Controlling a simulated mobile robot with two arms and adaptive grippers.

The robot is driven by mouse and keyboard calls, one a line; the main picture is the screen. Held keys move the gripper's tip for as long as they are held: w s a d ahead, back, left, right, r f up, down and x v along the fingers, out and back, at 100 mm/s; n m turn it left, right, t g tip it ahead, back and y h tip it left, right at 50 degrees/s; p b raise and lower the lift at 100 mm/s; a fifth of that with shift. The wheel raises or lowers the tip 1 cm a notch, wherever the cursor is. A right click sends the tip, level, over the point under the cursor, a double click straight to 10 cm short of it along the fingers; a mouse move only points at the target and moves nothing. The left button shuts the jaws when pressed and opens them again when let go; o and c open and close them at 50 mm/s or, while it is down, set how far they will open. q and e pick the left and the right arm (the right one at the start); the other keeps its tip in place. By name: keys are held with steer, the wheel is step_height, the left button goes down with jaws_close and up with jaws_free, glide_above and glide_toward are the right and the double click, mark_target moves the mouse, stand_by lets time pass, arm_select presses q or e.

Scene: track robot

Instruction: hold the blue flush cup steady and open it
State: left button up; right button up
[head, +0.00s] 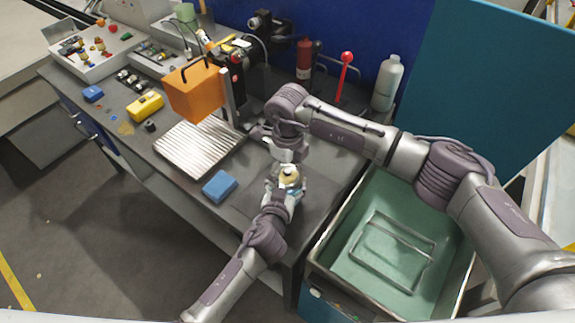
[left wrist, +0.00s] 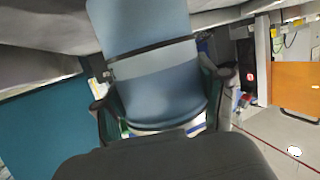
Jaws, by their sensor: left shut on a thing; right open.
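The blue flush cup (left wrist: 155,70) fills the middle of the left wrist view, a pale blue cylinder with a dark band around it. My left gripper (left wrist: 163,105) is shut on it, one finger on each side. In the head view my left gripper (head: 284,190) holds the cup above the front right of the bench, where a cream-yellow round top (head: 289,174) shows between the fingers. The rest of the cup is mostly hidden there. My right gripper (head: 284,156) is open, just above and behind that top; whether it touches is unclear.
A blue block (head: 220,186) and a ribbed metal tray (head: 199,148) lie to the left on the bench. An orange box (head: 195,91) stands behind. A green basin (head: 345,262) is at the right. A white bottle (head: 387,84) and red-handled lever (head: 345,75) stand at the back.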

steer(key=c, duration=1.2)
steer(key=shift+d+f, duration=0.1)
steer(key=shift+f, duration=0.05)
jaws_close()
steer(key=shift+r, duration=0.3)
steer(key=shift+d+f, duration=0.1)
steer(key=shift+d, duration=0.05)
